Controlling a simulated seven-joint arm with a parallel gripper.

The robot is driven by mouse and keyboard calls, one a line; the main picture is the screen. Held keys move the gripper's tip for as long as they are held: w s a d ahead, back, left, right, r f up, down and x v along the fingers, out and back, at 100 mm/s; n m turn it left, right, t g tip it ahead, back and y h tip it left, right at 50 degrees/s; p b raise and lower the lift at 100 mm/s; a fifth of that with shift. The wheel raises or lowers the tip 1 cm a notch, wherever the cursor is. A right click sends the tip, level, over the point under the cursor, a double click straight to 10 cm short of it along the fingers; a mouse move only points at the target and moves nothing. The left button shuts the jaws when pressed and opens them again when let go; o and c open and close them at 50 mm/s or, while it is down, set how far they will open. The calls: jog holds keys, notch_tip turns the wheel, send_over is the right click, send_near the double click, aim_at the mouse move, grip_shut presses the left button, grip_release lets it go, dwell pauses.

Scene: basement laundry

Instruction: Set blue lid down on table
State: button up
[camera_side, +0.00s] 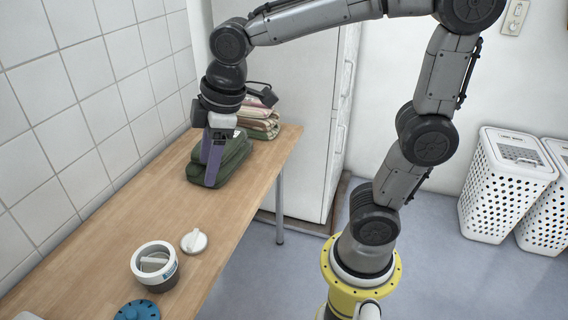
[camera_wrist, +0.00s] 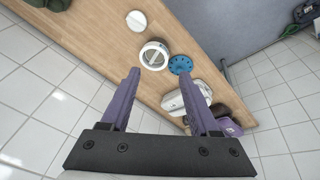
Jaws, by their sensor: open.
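The blue lid (camera_side: 137,311) is round, with small holes or knobs around its rim, and is partly cut off at the bottom edge of the side view. It also shows in the wrist view (camera_wrist: 180,64), where it appears to lie flat on the wooden table (camera_side: 190,215), close to a grey and white pot. My gripper (camera_side: 211,172) has purple fingers and is empty. In the side view it is at the far end of the table, in front of or over a green folded bundle, well away from the lid. In the wrist view its fingers (camera_wrist: 160,76) are spread apart.
The grey and white pot (camera_side: 155,266) and a white lid (camera_side: 194,241) stand near the blue lid. The green bundle (camera_side: 226,160) and folded cloths (camera_side: 259,122) lie at the far end. A tiled wall borders the table. White laundry baskets (camera_side: 505,184) stand on the floor.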

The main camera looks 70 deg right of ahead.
jog(key=s+d+m+t, duration=0.1)
jog(key=s+d+m, duration=0.1)
jog(key=s+m, duration=0.2)
jog(key=s+d+f+m+t, duration=0.1)
jog(key=s+d+m, duration=0.2)
jog(key=s, duration=0.6)
jog(key=shift+s+d+f+m+h, duration=0.2)
jog(key=shift+f+m+h, duration=0.1)
jog(key=shift+m, duration=0.2)
